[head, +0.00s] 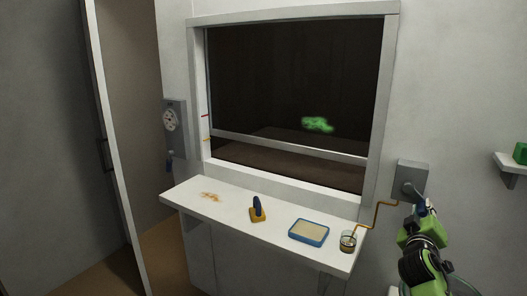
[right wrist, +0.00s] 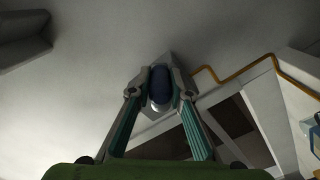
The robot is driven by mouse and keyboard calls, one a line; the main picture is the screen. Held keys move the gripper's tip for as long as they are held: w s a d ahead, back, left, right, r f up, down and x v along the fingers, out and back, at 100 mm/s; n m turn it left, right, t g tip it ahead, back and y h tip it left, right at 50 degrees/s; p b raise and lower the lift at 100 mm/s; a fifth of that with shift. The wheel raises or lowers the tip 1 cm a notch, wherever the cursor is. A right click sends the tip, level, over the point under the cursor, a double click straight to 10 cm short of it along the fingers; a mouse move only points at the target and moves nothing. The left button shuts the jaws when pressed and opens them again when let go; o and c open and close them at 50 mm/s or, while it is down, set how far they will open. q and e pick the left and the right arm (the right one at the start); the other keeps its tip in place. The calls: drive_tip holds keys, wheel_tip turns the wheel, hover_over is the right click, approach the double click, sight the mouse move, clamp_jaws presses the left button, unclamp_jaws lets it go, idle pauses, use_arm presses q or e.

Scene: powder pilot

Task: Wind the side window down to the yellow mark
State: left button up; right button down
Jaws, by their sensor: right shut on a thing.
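The side window (head: 288,95) is dark, in a pale frame. A pale horizontal rail (head: 290,147) crosses its lower part, with an open-looking dark strip below it. A small yellow mark (head: 206,140) sits on the left frame near the rail's left end, and a red mark (head: 205,115) is above it. A grey crank box (head: 412,177) is on the wall right of the window. My right gripper (head: 424,209) is at its crank, shut on the blue crank knob (right wrist: 160,86), which shows between both fingers in the right wrist view. My left gripper is not in view.
The ledge (head: 230,212) holds orange powder (head: 211,196), a blue-handled tool (head: 257,210), a blue tray (head: 309,232) and a glass (head: 348,241). An orange pipe (head: 377,217) runs near the crank. A gauge box (head: 173,125) is left. A green blob (head: 317,124) glows behind the window.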

drive_tip(key=shift+r, duration=0.25)
